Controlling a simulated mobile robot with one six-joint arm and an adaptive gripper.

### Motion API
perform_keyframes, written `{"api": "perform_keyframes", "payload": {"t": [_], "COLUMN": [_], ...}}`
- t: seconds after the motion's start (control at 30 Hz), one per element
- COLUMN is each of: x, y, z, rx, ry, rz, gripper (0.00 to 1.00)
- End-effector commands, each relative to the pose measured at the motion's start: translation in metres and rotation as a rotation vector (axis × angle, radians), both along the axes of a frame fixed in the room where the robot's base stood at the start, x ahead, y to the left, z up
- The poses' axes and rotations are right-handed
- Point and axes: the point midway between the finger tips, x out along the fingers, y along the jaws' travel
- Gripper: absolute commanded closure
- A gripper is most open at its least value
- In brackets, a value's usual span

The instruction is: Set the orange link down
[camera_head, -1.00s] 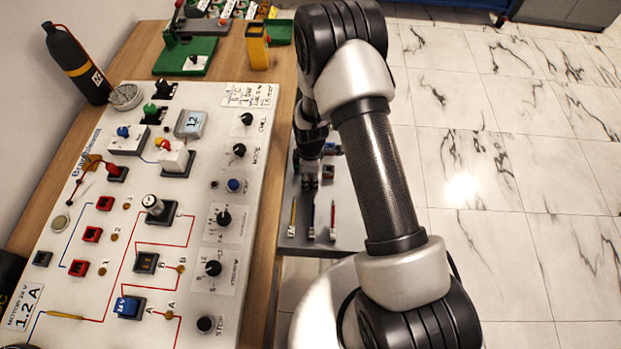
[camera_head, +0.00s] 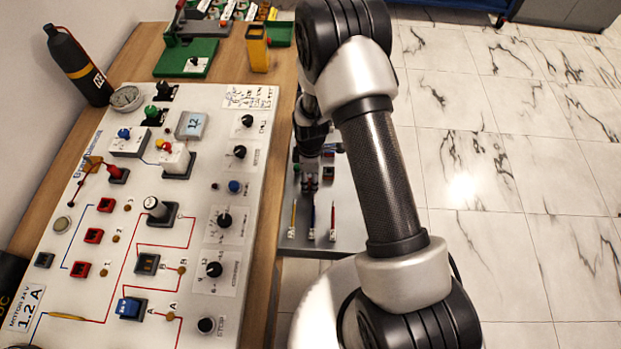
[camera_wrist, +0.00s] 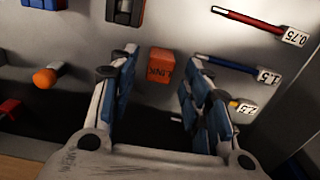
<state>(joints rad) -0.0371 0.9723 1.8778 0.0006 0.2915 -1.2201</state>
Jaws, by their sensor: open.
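The orange link (camera_wrist: 161,66) is a small block marked "LINK". In the wrist view it rests on the grey tray (camera_wrist: 175,30), between the fingertips of my gripper (camera_wrist: 164,58). The fingers are spread to its left and right, with a visible gap on each side. In the head view my gripper (camera_head: 310,183) is low over the tray (camera_head: 345,225), beside the workbench; the link cannot be made out clearly there.
The wrist view shows a red rod (camera_wrist: 260,25), a blue rod (camera_wrist: 245,68), an orange-ended piece (camera_wrist: 45,77) and a dark block (camera_wrist: 125,10) around the link. The panel (camera_head: 190,250) stands left of the tray in the head view.

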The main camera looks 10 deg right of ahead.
Motion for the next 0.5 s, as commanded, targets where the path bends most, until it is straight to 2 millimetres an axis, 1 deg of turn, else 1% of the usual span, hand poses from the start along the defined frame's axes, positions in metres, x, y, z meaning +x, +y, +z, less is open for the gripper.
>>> {"api": "perform_keyframes", "payload": {"t": [0.03, 0.2, 0.3, 0.4, 0.5], "x": [0.001, 0.001, 0.001, 0.001, 0.000], "y": [0.000, 0.000, 0.000, 0.000, 0.000], "z": [0.016, 0.055, 0.074, 0.088, 0.096], "rx": [0.000, 0.000, 0.000, 0.000, 0.000], "ry": [-0.003, -0.004, -0.003, -0.002, -0.001], "rz": [0.000, 0.000, 0.000, 0.000, 0.000], "gripper": [0.56, 0.56, 0.56, 0.56, 0.56]}}
